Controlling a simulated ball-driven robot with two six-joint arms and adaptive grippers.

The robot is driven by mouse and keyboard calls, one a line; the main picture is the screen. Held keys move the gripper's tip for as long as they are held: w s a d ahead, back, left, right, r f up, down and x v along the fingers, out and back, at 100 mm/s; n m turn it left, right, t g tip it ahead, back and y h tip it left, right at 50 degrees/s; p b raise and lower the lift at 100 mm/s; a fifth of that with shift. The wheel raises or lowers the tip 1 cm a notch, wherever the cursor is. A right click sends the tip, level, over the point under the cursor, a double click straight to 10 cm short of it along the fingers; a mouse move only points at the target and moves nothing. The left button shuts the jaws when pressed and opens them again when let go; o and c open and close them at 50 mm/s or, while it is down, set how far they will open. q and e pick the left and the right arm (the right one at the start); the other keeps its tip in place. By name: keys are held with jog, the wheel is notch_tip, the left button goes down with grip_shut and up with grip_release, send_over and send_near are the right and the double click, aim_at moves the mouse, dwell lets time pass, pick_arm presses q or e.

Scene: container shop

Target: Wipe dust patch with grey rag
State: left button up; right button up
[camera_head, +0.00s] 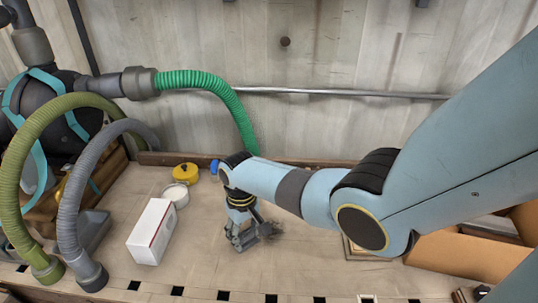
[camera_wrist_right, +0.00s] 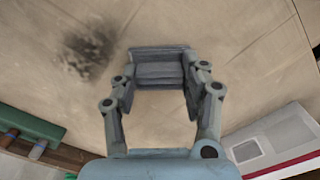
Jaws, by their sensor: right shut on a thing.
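My right gripper (camera_head: 242,238) reaches down to the bench top near the middle of the head view. In the right wrist view the gripper (camera_wrist_right: 162,80) is shut on the grey rag (camera_wrist_right: 160,72), a folded, ribbed grey pad between its fingertips. In the head view the rag is hard to tell apart from the fingers. The dust patch (camera_head: 270,229) is a dark smudge on the bench just right of the gripper. In the wrist view the dust patch (camera_wrist_right: 88,48) lies left of the rag, with a clear gap between them. My left gripper is not in view.
A white box (camera_head: 146,234) stands left of the gripper. A white tin (camera_head: 176,194) and a yellow tin (camera_head: 185,174) stand behind it. Hoses (camera_head: 68,195) arch down at the left. A cardboard box (camera_head: 465,257) sits at the right. Bare bench surrounds the dust patch.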

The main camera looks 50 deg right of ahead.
notch_tip(320, 180, up, 3)
jog(key=p, duration=0.2)
jog(key=shift+s+r+p, duration=0.1)
jog(key=shift+r+p, duration=0.1)
jog(key=shift+p, duration=0.1)
jog(key=shift+r+p, duration=0.7)
notch_tip(320, 180, up, 3)
jog(key=p, duration=0.3)
jog(key=shift+r, duration=0.15)
